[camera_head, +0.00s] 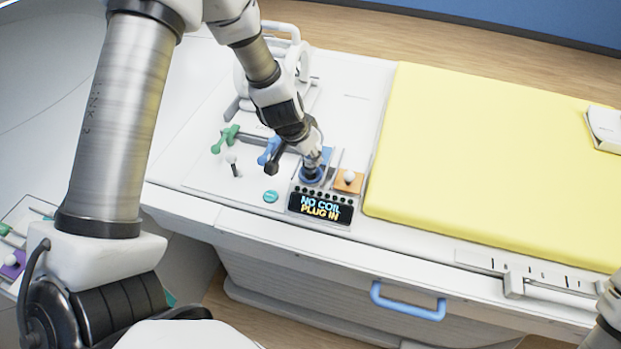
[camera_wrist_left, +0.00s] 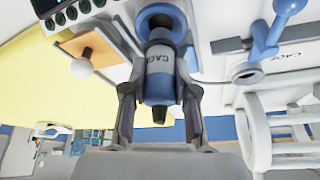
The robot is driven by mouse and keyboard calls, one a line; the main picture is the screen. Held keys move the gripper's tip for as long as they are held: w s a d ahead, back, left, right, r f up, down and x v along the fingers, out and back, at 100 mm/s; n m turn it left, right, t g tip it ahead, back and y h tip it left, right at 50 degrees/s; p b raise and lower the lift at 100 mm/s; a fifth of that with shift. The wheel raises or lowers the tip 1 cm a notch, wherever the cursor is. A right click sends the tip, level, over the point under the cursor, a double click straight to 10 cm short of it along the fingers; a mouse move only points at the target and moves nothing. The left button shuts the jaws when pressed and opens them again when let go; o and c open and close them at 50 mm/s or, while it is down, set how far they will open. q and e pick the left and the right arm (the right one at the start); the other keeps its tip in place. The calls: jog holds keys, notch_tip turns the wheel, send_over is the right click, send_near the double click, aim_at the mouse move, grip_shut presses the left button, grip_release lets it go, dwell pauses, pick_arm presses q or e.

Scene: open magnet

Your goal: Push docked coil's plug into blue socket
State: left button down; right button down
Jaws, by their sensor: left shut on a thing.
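In the head view my left gripper (camera_head: 313,160) is over the blue socket (camera_head: 312,178) on the console. The plug's far end meets the socket's blue ring (camera_wrist_left: 160,14) in the wrist view; I cannot tell how deep it sits. The coil (camera_head: 290,62), a white ringed frame, stands at the back of the bed end, partly behind my arm. It also shows in the wrist view (camera_wrist_left: 258,130). My right gripper is not seen.
A display (camera_head: 320,207) reading "NO COIL PLUG IN" is just in front of the socket. An orange block (camera_head: 348,181) with a white knob is right beside it. Blue (camera_head: 268,152) and green (camera_head: 226,138) levers stand left. A yellow mattress (camera_head: 500,150) fills the right.

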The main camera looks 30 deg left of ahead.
aim_at(307, 159)
pick_arm(q)
jog(key=shift+f+b, duration=1.4)
jog(key=shift+f, duration=0.2)
dwell(0.3)
jog(key=c, duration=0.8)
grip_release()
jog(key=shift+r, duration=0.15)
jog(key=v, duration=1.1)
jog(key=shift+s+r, duration=0.25)
jog(key=shift+r, duration=0.05)
jog(key=shift+w, duration=0.1)
